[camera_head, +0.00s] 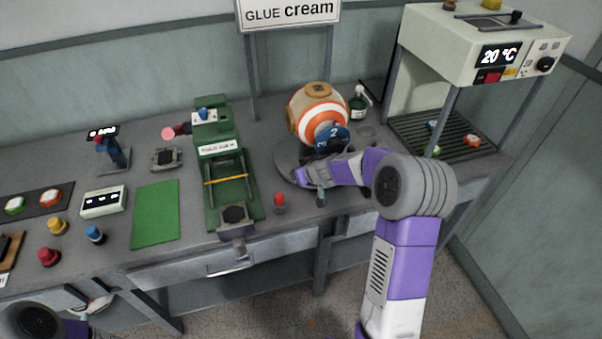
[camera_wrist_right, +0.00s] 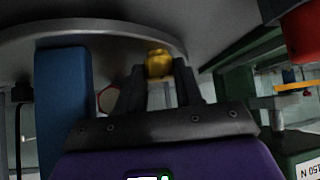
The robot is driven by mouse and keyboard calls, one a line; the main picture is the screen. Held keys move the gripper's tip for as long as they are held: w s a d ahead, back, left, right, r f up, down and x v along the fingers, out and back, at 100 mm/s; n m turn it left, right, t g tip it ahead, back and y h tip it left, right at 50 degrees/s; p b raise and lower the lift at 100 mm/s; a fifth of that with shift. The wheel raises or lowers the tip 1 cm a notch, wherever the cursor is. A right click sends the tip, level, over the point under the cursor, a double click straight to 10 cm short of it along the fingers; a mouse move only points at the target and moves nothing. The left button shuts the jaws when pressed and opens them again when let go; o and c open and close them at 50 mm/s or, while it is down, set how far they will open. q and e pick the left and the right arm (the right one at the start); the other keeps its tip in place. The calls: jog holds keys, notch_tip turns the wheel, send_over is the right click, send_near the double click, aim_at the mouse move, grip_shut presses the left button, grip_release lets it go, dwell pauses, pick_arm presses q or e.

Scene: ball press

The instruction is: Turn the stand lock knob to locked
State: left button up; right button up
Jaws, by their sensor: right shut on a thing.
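The stand (camera_head: 287,168) is a grey round plate on the worktop, with an orange, white and tan ball (camera_head: 303,108) above it. In the right wrist view the underside of the stand's plate (camera_wrist_right: 110,35) curves across the top. A small yellow-gold knob (camera_wrist_right: 159,62), which looks like the stand lock knob, sits below its rim. My right gripper (camera_wrist_right: 160,74) is shut on this knob, one finger on each side. In the head view my right forearm reaches in to the stand's front edge and the knob is hidden. Which way the knob is turned cannot be told.
A green press (camera_head: 215,165) stands left of the stand, with a red button (camera_head: 279,202) between them near the front edge. A blue numbered disc (camera_head: 334,137) is in front of the ball. A heater-like machine (camera_head: 480,50) stands at the right.

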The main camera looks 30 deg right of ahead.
jog(key=shift+a+r+m+h+p, duration=0.15)
jog(key=shift+a+m+h+p, duration=0.1)
jog(key=shift+m+h+p, duration=0.7)
jog(key=m+g+h+p, duration=0.1)
jog(key=m+h+p, duration=0.1)
jog(key=p, duration=0.4)
jog(key=m+g+h+p, duration=0.1)
jog(key=m+g+p, duration=0.1)
jog(key=m+p, duration=0.2)
jog(key=a+m+g+h+p, duration=0.1)
jog(key=m+p, duration=0.3)
jog(key=p, duration=0.4)
jog(key=shift+w+h, duration=0.35)
jog(key=shift+h, duration=0.5)
jog(key=shift+w+d+m+g+p, duration=0.1)
jog(key=shift+m+g+p, duration=0.4)
jog(key=shift+g, duration=0.1)
jog(key=shift+w+f+m+g+h, duration=0.1)
jog(key=shift+f+m+g+h, duration=0.25)
jog(key=shift+m+g, duration=0.35)
jog(key=m+g+b, duration=0.1)
jog(key=m, duration=0.1)
jog(key=shift+w+m+g+h+b, duration=0.1)
jog(key=shift+m+g+h+b, duration=0.2)
jog(key=shift+m+g, duration=0.1)
jog(key=shift+r+m+g+b, duration=0.1)
jog(key=shift+m+g+b, duration=0.2)
jog(key=shift+m, duration=0.05)
